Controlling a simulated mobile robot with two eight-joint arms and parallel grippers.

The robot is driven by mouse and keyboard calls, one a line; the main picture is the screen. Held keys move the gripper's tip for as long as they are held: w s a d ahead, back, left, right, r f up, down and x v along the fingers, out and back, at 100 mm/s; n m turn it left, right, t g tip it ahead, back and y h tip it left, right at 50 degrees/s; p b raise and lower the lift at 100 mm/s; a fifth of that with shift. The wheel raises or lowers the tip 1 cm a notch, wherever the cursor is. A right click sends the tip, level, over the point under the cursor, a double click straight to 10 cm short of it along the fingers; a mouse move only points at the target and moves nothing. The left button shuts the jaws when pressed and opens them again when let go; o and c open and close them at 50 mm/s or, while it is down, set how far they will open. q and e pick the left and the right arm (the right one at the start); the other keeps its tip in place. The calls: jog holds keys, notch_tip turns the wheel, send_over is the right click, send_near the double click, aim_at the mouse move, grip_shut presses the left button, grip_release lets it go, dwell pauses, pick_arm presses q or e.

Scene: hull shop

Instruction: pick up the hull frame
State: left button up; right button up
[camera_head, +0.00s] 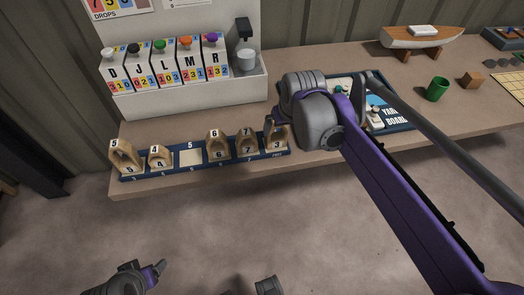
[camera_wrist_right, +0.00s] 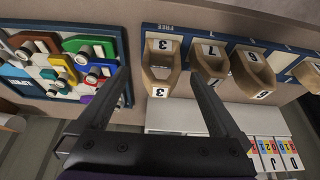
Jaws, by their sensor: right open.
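Several wooden U-shaped hull frames stand in a dark blue rack (camera_head: 190,171). The frame numbered 3 (camera_head: 277,144) stands in the FREE slot at the right end, partly hidden by my arm. It also shows in the right wrist view (camera_wrist_right: 158,80). My right gripper (camera_wrist_right: 163,88) is open, with its fingertips on either side of frame 3; I cannot tell whether they touch it. Frame 7 (camera_head: 248,146), frame 6 (camera_head: 216,151), frame 4 (camera_head: 159,157) and frame 5 (camera_head: 123,159) fill other slots. My left gripper (camera_head: 158,270) is low at the left, away from the rack.
Slot 5 (camera_head: 190,158) is empty. Frame 7 stands close beside frame 3. A board with coloured pieces (camera_wrist_right: 75,68) lies on the other side. Behind are a white card dispenser (camera_head: 185,98), a boat model (camera_head: 422,38), a green cup (camera_head: 437,89) and a wooden block (camera_head: 471,80).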

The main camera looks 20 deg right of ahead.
aim_at(279, 129)
jog(key=shift+w, duration=0.5)
jog(key=x, duration=0.5)
jog(key=shift+w+d+b, duration=0.1)
jog(key=shift+d+b, duration=0.05)
jog(key=shift+b, duration=0.25)
jog(key=x, duration=0.5)
jog(key=shift+w+f+b, duration=0.2)
jog(key=shift+w+b, duration=0.2)
jog(key=shift+w, duration=0.05)
pick_arm(q)
jog(key=shift+s+a+f, duration=0.15)
jog(key=shift+s+f, duration=0.05)
jog(key=shift+f, duration=0.25)
jog(key=shift+s+a+f, duration=0.15)
jog(key=shift+s+f, duration=0.05)
jog(key=shift+f, duration=0.25)
pick_arm(e)
jog(key=c, duration=1.3)
